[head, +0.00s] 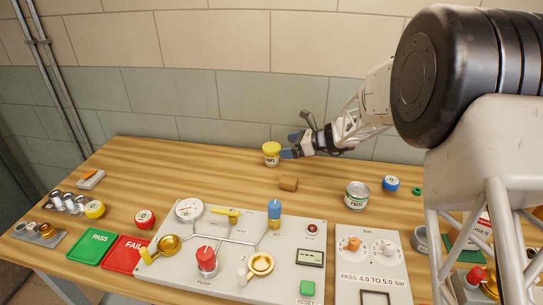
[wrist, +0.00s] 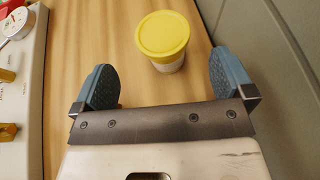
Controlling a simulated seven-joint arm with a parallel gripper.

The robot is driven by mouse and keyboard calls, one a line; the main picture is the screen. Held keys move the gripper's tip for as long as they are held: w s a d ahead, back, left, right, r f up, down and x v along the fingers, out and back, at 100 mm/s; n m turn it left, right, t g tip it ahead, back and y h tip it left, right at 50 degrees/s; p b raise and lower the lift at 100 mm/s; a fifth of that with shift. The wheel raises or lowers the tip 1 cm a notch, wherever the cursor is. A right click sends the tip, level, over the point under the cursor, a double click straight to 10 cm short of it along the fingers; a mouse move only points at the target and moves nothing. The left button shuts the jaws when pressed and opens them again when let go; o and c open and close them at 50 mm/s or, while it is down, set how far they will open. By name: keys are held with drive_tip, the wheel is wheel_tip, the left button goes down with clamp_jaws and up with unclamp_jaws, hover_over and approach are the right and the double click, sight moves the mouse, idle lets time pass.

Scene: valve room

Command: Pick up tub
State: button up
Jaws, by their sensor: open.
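The tub (head: 271,156) is a small white container with a yellow lid and dark lettering on its side. It stands upright at the back of the wooden table, near the wall. My gripper (head: 291,146) is just to the right of the tub in the head view, low over the table. In the wrist view my gripper (wrist: 164,82) has its two blue-grey fingers spread wide with nothing between them.
A small brown block (head: 288,184) lies in front of the tub. A can (head: 356,196) and a blue roll (head: 390,184) stand to the right. The valve panel (head: 150,277) fills the table front. The tiled wall (head: 180,100) is close behind. Table left of the tub is clear.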

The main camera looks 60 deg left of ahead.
sight(276, 148)
drive_tip(key=shift+x, duration=1.2)
drive_tip(key=shift+x, duration=2.6)
drive_tip(key=shift+w+a, duration=0.1)
drive_tip(key=shift+w, duration=0.1)
drive_tip(key=shift+f, duration=0.1)
drive_tip(key=c, duration=1)
drive_tip(key=shift+r, duration=5.05)
